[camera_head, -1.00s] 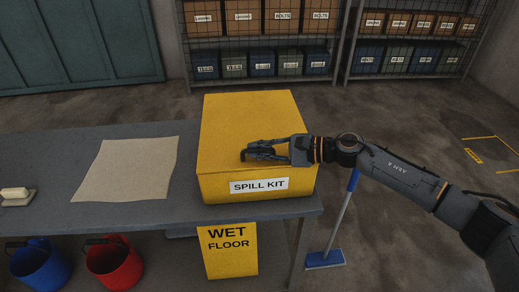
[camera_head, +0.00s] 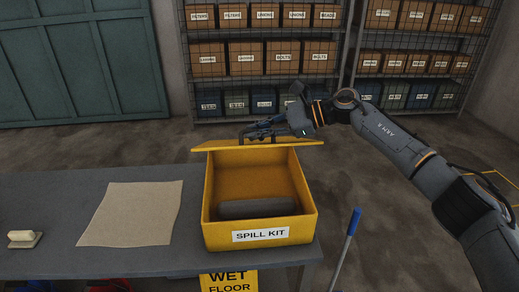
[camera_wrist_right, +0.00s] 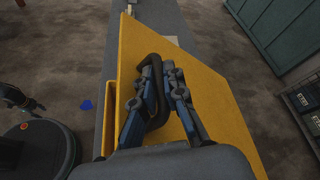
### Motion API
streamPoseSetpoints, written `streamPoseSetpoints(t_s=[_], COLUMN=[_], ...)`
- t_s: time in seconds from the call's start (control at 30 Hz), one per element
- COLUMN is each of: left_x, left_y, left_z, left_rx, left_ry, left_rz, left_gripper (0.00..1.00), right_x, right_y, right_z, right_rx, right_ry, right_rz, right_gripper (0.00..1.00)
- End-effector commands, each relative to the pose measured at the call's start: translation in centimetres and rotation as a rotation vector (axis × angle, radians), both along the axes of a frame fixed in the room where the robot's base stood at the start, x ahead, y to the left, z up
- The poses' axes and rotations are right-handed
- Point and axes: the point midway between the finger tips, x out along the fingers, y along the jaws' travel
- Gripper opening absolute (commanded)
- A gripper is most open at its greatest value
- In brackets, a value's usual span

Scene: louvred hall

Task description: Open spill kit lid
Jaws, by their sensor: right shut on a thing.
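The yellow spill kit (camera_head: 208,205) stands on the grey table with its label facing the front. Its lid (camera_head: 225,147) is raised at the back and seen nearly edge-on, so the box is open. A dark grey roll-shaped thing lies inside. My right gripper (camera_head: 262,131) is at the raised lid, beyond the box opening. In the right wrist view, the gripper (camera_wrist_right: 156,95) is shut on the dark lid handle (camera_wrist_right: 152,60), with the yellow lid (camera_wrist_right: 205,85) behind it. My left gripper is not in view.
A beige cloth (camera_head: 132,213) and a pale block on a small tray (camera_head: 24,239) lie on the table (camera_head: 60,197) to the left. A blue-handled pole (camera_head: 350,235) stands right of the table. Shelves with labelled boxes (camera_head: 265,57) line the back.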

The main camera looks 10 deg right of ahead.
Motion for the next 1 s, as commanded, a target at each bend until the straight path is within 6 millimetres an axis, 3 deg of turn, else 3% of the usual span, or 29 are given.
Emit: streamPoseSetpoints(t_s=[0.1,0.3,0.93,1.0], left_x=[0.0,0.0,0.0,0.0], left_y=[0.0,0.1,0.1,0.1], left_z=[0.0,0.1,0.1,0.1], left_rx=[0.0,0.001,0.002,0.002], left_ry=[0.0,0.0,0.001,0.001], left_rz=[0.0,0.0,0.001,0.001], left_gripper=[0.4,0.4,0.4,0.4], right_x=[0.9,1.9,2.5,2.5], right_y=[0.1,0.1,0.0,0.0], right_z=[1.5,2.6,3.2,3.2], right_rx=[0.006,0.005,0.004,0.004], right_ry=[0.033,0.077,0.102,0.102], right_rz=[-0.001,-0.001,-0.001,-0.001], right_gripper=[0.0,0.0,0.0,0.2])
